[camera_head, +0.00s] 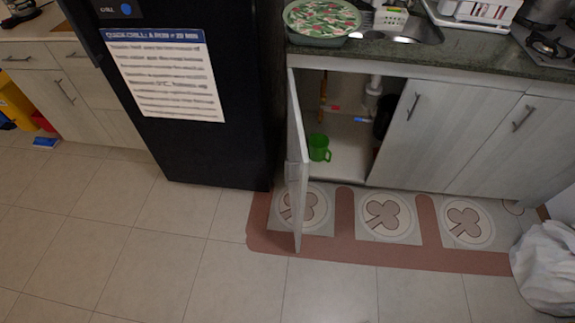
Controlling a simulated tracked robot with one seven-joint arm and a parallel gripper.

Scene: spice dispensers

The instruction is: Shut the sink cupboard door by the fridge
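The sink cupboard door (297,165) stands open beside the black fridge (230,100). It is swung out toward me on its left side and shows nearly edge-on, a pale grey wood panel. The open cupboard (345,150) behind it holds a green mug (319,147), a white drain pipe (373,97) and a dark container at the right. The neighbouring cupboard door (436,130) is shut. My gripper is not in view.
A mat (340,248) with brown borders and clover patterns lies before the cupboards, partly under the open door. A white bag (548,268) stands at the right edge. Yellow and red items (20,105) are at far left. The tiled floor (150,260) in front is clear.

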